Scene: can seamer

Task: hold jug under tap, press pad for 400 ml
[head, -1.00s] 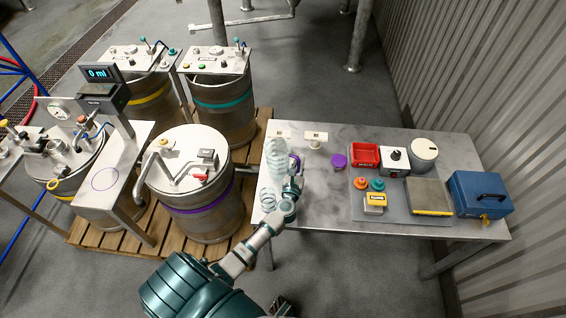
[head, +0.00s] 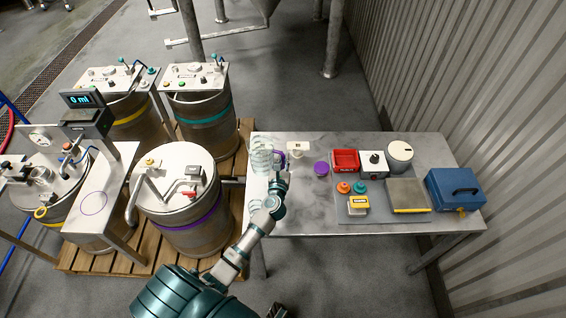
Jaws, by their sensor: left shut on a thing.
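A clear jug (head: 261,154) with a purple handle is at the back left of the steel table. My left gripper (head: 279,177) is shut on the jug at its handle side; its fingers partly hide the handle. The jug looks upright and empty; whether its base is clear of the table cannot be told. At the far left stands a filling station with a display (head: 82,99) reading 0 ml. A steel shelf (head: 106,185) below it bears a purple ring mark. The tap outlet and pad are too small to tell apart. My right gripper does not show.
Clear glassware (head: 256,206) stands at the table's left edge, beside my forearm. A purple-banded drum (head: 190,215) stands between table and station. The table (head: 300,212) also bears a red tray (head: 345,160), a scale (head: 408,194) and a blue box (head: 455,188).

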